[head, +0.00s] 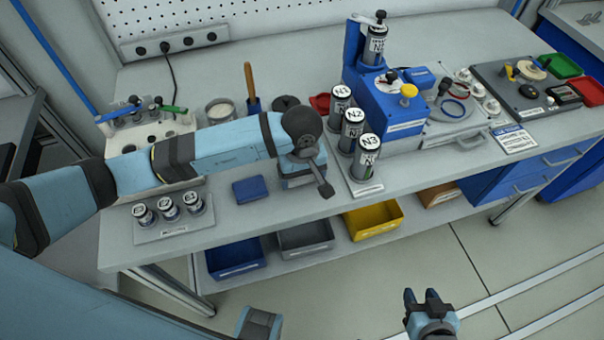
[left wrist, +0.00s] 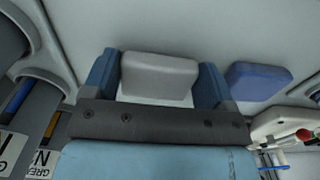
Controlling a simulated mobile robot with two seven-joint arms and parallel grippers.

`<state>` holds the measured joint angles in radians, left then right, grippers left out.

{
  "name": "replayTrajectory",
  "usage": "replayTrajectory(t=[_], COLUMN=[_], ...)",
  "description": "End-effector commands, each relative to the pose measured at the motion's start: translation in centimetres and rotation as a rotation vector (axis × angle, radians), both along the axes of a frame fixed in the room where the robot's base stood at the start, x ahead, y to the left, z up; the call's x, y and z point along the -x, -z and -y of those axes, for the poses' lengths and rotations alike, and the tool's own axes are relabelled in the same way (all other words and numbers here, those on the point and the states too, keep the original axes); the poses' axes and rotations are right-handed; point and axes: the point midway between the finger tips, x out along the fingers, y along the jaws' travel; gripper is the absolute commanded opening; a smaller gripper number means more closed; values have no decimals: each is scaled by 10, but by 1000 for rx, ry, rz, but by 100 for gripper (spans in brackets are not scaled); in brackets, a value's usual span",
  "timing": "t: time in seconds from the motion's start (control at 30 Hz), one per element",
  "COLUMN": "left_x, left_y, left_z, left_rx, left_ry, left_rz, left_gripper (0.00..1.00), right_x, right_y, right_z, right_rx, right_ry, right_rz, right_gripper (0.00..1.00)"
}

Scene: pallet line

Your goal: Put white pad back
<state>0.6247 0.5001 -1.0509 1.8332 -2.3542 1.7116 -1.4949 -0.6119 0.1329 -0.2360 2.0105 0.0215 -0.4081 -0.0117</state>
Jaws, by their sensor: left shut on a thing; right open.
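My left gripper (head: 302,184) is over the workbench, pointing down, just right of the blue pad (head: 249,189). In the left wrist view my left gripper (left wrist: 160,75) has its two blue fingers shut on the white pad (left wrist: 158,76). The pad is a light grey-white block with rounded edges. My right gripper (head: 425,298) is open and empty, low in front of the bench over the floor.
Cylinders N1 (head: 340,104), N2 (head: 352,130) and N3 (head: 366,157) stand close right of my left gripper. A plate with small labelled jars (head: 167,211) is at left. A blue press (head: 387,104) stands further right. Bins, including a yellow one (head: 374,220), sit below.

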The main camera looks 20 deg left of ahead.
Motion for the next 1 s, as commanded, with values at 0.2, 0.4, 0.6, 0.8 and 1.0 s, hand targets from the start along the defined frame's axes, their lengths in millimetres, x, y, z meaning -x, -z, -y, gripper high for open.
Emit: replayTrajectory(t=[0.2,0.4,0.6,0.8,1.0], left_x=[0,0,0,0,-2], left_y=[4,10,7,2,-29], left_z=[0,0,0,0,0], left_rx=[1,0,1,1,1], left_ry=[0,1,0,0,2], left_rz=[1,1,1,0,7], left_gripper=[60,60,100,100,100], right_x=[0,0,0,-1,-1], right_y=[0,6,4,-3,2], right_z=[0,1,2,2,2], right_rx=[1,1,1,2,1], right_ry=[-1,1,3,2,3], right_rz=[1,-4,-6,-2,1], right_gripper=[43,43,43,43,43])
